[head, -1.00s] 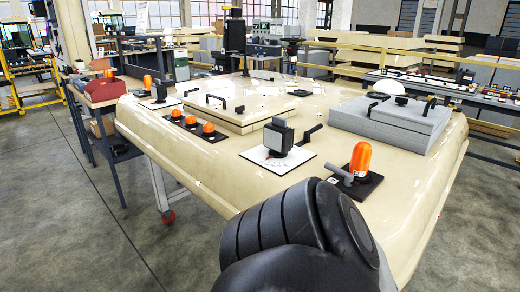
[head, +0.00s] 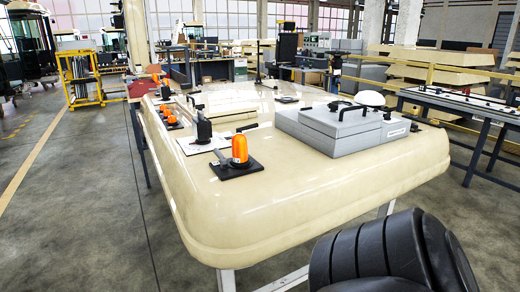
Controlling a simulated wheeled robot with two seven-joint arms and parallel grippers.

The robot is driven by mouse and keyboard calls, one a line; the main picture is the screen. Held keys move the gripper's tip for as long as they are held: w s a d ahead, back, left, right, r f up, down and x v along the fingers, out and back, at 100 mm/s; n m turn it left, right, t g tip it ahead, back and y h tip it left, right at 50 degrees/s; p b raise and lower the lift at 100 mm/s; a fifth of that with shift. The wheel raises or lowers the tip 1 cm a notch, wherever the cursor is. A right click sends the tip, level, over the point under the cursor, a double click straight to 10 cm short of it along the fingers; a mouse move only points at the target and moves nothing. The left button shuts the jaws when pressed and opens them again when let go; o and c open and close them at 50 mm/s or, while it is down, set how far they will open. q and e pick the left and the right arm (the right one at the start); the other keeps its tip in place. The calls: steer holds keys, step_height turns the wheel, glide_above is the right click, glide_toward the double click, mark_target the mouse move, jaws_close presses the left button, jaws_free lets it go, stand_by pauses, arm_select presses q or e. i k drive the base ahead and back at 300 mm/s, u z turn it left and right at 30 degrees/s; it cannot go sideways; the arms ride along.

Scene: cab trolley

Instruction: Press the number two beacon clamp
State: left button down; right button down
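An orange beacon (head: 239,148) stands upright on a black base plate (head: 232,173) on the near left part of the cream cab roof. A second orange beacon (head: 165,92) stands farther back at the roof's left edge, small in view. I cannot read any number on either. Neither gripper is in view; only a black link of my own arm shows at the bottom right, well away from the beacons.
The cream roof (head: 300,195) has bare room at its front. A grey box (head: 340,130) with black handles sits at its right. A dark upright block (head: 203,128) on a white plate stands behind the near beacon. Low orange lamps (head: 171,121) line the left edge.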

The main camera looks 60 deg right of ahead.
mark_target(223, 161)
steer(key=z, duration=0.85)
